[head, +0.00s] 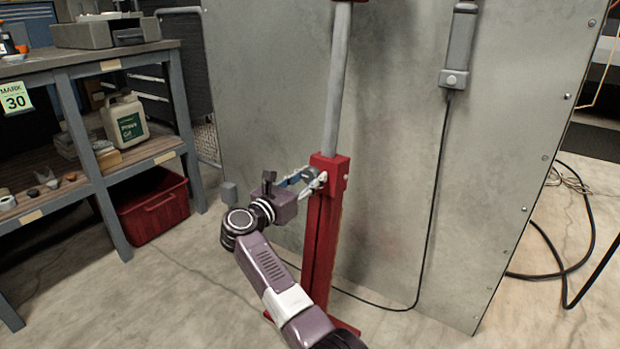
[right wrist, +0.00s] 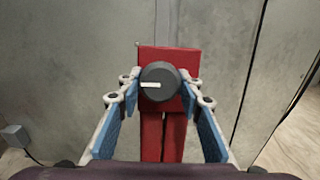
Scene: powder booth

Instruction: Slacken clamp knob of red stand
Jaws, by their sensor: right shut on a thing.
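The red stand (head: 322,230) stands upright in front of a grey metal panel, with a grey pole (head: 338,80) rising from its red collar. In the right wrist view the red collar (right wrist: 183,58) carries a round dark clamp knob (right wrist: 159,82) with a white mark pointing left. My right gripper (head: 313,178) is at the collar. In the right wrist view its blue-padded fingers (right wrist: 160,88) are on both sides of the knob, shut on it. The knob is hidden behind the gripper in the head view. My left gripper is not in view.
A workbench with shelves (head: 120,60) stands at the left, with a red bin (head: 153,207) under it. The grey panel (head: 270,90) is close behind the stand. A black cable (head: 433,200) hangs from a grey box (head: 460,45) to the floor.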

